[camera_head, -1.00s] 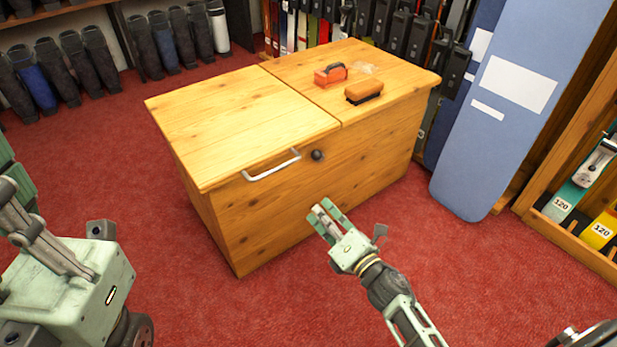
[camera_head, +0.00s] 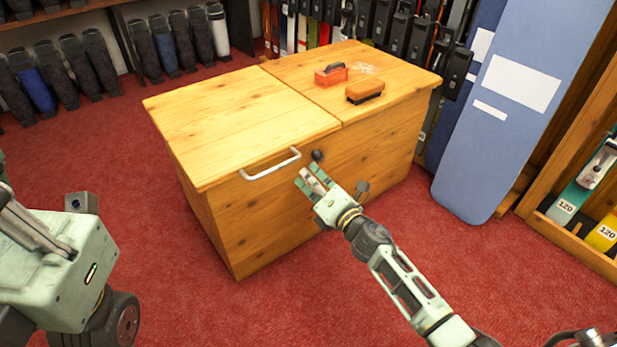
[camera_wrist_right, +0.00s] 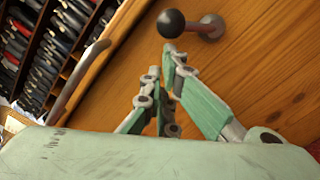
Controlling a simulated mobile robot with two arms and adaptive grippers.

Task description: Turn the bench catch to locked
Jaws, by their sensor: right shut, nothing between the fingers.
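The bench (camera_head: 290,205) is a wooden chest with a two-part lid. Its catch is a dark round knob (camera_head: 317,155) on the front face, just right of the white bar handle (camera_head: 270,166). In the right wrist view the catch (camera_wrist_right: 171,22) shows a black ball on an arm, with a round pivot on the wood to its right. My right gripper (camera_head: 306,175) is shut and empty, just below the knob. In the wrist view its fingertips (camera_wrist_right: 161,62) point toward the ball, with a small gap seeming to remain.
An orange-red tool (camera_head: 331,75) and a brush (camera_head: 364,91) lie on the bench's right lid. A tall blue panel (camera_head: 500,110) and a wooden rack (camera_head: 565,228) stand at the right. Boots line the back left. Red carpet around the bench is clear.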

